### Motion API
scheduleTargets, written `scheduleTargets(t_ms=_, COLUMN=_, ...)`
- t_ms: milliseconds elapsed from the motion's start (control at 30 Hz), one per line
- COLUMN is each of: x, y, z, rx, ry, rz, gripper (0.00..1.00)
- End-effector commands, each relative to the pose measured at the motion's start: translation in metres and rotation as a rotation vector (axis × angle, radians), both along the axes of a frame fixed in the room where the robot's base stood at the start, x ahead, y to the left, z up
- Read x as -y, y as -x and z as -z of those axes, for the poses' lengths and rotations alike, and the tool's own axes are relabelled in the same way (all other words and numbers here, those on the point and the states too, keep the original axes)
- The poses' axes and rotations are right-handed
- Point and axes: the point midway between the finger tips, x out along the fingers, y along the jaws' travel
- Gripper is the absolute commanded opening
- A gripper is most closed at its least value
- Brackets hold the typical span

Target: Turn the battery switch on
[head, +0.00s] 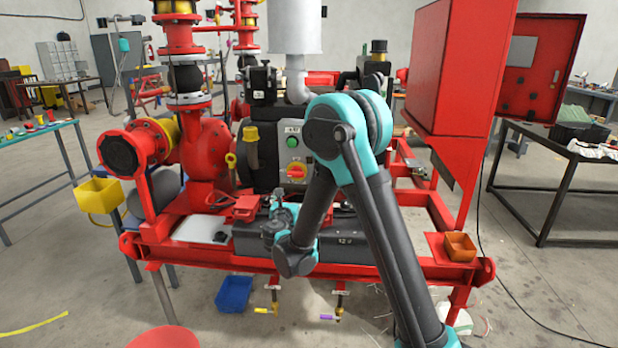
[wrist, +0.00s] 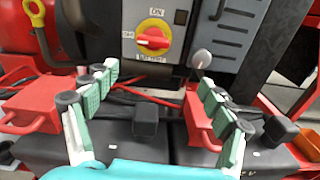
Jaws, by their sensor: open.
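The battery switch (head: 296,171) is a red rotary knob on a round yellow plate, on the grey control panel. It also shows in the wrist view (wrist: 153,39), with its handle lying roughly level. An ON label sits above it and a label that seems to read OFF sits to its left. My gripper (head: 282,205) is below the switch in the head view, in front of the panel. In the wrist view my gripper (wrist: 155,72) is open and empty, one finger to each side and below the knob. The fingers look apart from the switch.
A green button (head: 293,142) sits above the switch on the panel. Black batteries (head: 345,240) with red clamps (wrist: 202,120) and red cables lie below. A yellow-handled lever (head: 251,145) stands left of the panel. An orange tray (head: 459,247) sits at the skid's right corner.

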Motion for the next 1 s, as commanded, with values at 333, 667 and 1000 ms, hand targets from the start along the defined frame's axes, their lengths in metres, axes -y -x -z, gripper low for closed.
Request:
scheduleTargets(t_ms=333, x=-0.018, y=-0.021, z=0.001, rx=0.027, ry=0.078, rz=-0.03, gripper=0.83)
scheduleTargets(t_ms=667, x=-0.015, y=-0.086, z=0.001, rx=0.026, ry=0.076, rz=-0.03, gripper=0.83)
scheduleTargets(t_ms=1000, x=-0.013, y=-0.148, z=0.001, rx=0.026, ry=0.075, rz=-0.03, gripper=0.83)
